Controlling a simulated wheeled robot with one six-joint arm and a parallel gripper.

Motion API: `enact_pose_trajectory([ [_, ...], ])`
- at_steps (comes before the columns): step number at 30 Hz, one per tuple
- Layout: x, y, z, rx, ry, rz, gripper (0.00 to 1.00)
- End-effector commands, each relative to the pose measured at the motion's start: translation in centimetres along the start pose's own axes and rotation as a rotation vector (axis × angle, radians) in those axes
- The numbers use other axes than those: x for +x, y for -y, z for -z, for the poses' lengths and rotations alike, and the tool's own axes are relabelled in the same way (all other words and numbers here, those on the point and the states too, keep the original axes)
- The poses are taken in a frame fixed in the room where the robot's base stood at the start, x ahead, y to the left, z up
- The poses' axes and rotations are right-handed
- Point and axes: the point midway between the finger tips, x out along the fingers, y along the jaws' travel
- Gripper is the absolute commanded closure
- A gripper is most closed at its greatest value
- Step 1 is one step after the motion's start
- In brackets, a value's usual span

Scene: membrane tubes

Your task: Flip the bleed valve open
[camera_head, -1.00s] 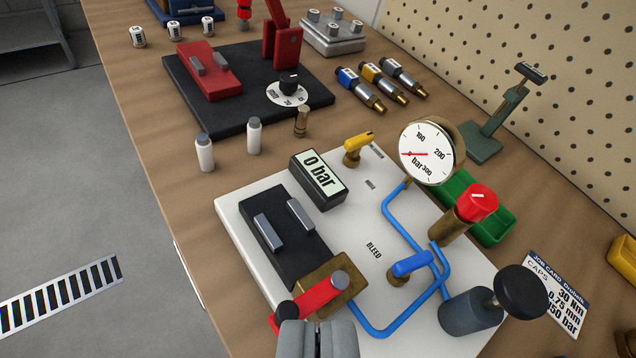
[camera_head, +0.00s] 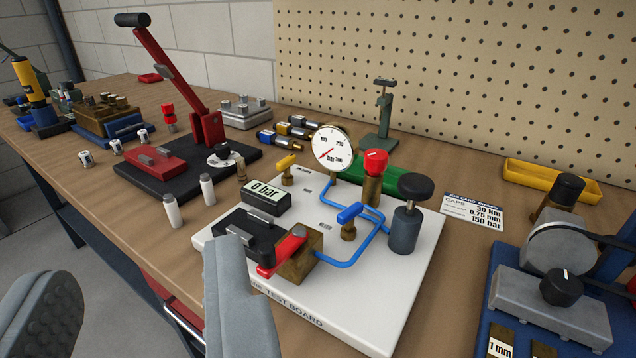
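The white test board (camera_head: 400,290) lies on the bench. The blue-handled valve (camera_head: 350,213) stands on it on a brass body, in line with blue pipe, its handle lying roughly level. My gripper (camera_head: 142,265) is open and empty, with two grey fingers spread at the lower left. Its right finger overlaps the board's left front edge in the picture, in front of the black block; I cannot tell whether it touches. The blue valve lies to the right of both fingers.
The board also carries a red lever (camera_head: 282,254) on a brass block, a 0 bar display (camera_head: 266,197), a yellow valve (camera_head: 287,163), a round gauge (camera_head: 332,148), a red-capped valve (camera_head: 375,163) and a black-knobbed cylinder (camera_head: 405,229). A blue-based machine (camera_head: 485,305) stands at right.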

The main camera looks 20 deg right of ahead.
Motion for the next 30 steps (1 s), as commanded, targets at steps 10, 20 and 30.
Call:
enact_pose_trajectory([
  [10,6.5,-2.4,1.8,0.171,0.292,-0.09,0.65],
  [20,12.5,-5.8,2.6,0.372,0.594,-0.235,0.65],
  [30,17.5,-10.0,2.9,0.581,0.884,-0.432,0.65],
])
